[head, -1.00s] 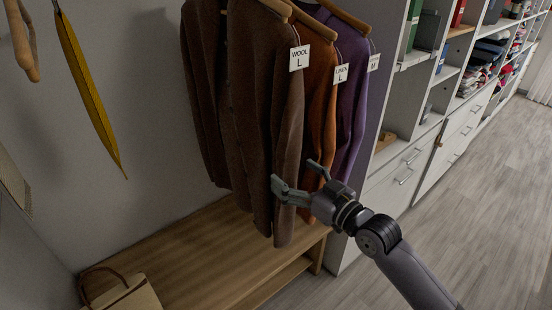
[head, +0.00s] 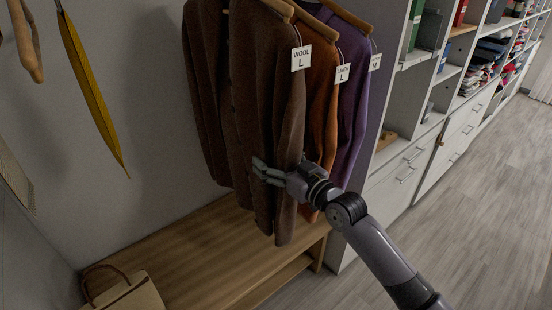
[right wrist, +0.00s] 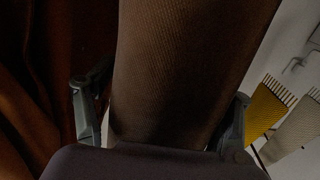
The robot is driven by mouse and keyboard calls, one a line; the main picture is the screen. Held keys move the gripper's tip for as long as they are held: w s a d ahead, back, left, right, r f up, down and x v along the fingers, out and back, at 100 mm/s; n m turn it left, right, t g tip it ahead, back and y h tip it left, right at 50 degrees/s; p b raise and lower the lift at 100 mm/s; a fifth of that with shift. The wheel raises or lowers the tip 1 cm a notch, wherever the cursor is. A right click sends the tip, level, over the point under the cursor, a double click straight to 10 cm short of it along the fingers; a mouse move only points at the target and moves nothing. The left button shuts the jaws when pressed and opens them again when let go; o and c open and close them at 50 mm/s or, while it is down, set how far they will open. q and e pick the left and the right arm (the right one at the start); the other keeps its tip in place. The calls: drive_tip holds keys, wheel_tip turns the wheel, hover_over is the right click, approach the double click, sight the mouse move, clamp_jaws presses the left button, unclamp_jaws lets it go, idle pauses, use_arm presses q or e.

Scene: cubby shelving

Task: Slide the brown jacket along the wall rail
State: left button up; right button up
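The brown jacket (head: 250,90) hangs on a wooden hanger, with a "WOOL L" tag (head: 301,58); the rail is out of frame. My right gripper (head: 282,166) is at the jacket's lower right sleeve. In the right wrist view the brown sleeve (right wrist: 185,70) lies between its two spread fingers (right wrist: 163,112), with the orange jacket outside the left finger. The fingers look open around the sleeve, not closed on it. My left gripper is not in view.
Orange (head: 322,100) and purple (head: 352,110) jackets hang close to the right of the brown one. A wooden bench (head: 190,250) with a bag (head: 130,292) is below. A yellow hanging item (head: 90,90) is at left; the wall between is clear. Shelving (head: 420,80) stands right.

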drive_tip(key=c, duration=1.6)
drive_tip(key=shift+o, duration=0.2)
drive_tip(key=shift+s+a+r+p, duration=0.1)
drive_tip(key=shift+s+a+p, duration=0.15)
drive_tip(key=shift+a+p, duration=0.25)
drive_tip(key=s+a+p, duration=0.7)
drive_tip(key=a, duration=0.3)
drive_tip(key=shift+s, duration=0.25)
drive_tip(key=shift+p, duration=0.35)
drive_tip(key=o, duration=1.8)
